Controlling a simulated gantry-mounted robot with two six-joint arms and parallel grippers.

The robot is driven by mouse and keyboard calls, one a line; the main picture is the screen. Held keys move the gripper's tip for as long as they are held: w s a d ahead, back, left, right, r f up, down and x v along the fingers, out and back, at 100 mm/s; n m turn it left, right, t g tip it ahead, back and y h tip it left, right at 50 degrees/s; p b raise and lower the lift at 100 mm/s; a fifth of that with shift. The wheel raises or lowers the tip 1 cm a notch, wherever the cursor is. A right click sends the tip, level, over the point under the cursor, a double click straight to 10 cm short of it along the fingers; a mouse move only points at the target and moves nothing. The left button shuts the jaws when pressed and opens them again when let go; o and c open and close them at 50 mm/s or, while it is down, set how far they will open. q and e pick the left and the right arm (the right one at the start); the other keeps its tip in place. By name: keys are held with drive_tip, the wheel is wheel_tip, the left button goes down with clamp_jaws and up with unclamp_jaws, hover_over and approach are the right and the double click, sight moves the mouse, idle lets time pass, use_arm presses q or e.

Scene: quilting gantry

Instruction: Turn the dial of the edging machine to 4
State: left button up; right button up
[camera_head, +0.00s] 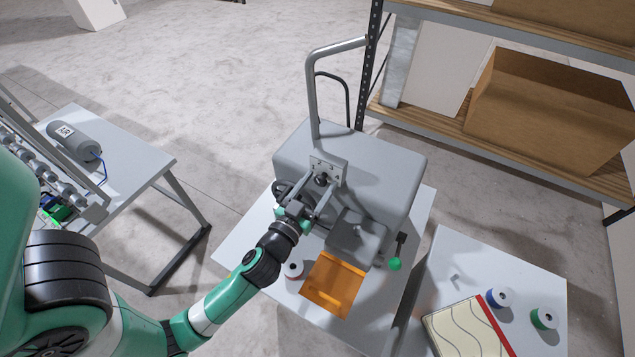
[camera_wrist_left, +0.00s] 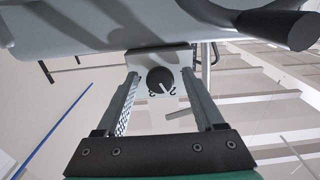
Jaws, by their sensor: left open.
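The edging machine (camera_head: 390,170) is a big grey rounded housing on a light table. Its dial (camera_head: 322,178) is a dark round knob on a pale plate at the machine's upper left. In the left wrist view the dial (camera_wrist_left: 159,79) has a white pointer line slanting down and slightly right; the marks beside it are too small to read surely. My left gripper (camera_head: 313,195) is open in front of the plate. In the left wrist view its fingers (camera_wrist_left: 160,92) stand on either side of the dial, with gaps between them and the knob. My right gripper is not in view.
An orange plate (camera_head: 334,284), a spool (camera_head: 293,270) and a green-knobbed lever (camera_head: 395,263) are at the machine's front. A right-hand table (camera_head: 500,262) holds folded fabric (camera_head: 465,332) and two spools. Shelving with a cardboard box (camera_head: 550,110) stands behind right.

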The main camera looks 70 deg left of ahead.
use_arm(q)
clamp_jaws()
drive_tip(key=shift+m, duration=0.4)
drive_tip(key=m, duration=0.4)
drive_tip(key=shift+r+p, duration=0.1)
drive_tip(key=shift+p, duration=0.25)
drive_tip(key=m+p, duration=0.1)
drive_tip(key=m, duration=0.4)
drive_tip(key=m+p, duration=0.1)
drive_tip(key=m, duration=0.4)
drive_tip(key=shift+r+m+p, duration=0.1)
drive_tip(key=shift+m+p, duration=0.2)
drive_tip(key=m+p, duration=0.1)
drive_tip(key=m, duration=0.3)
drive_tip(key=shift+m, duration=0.3)
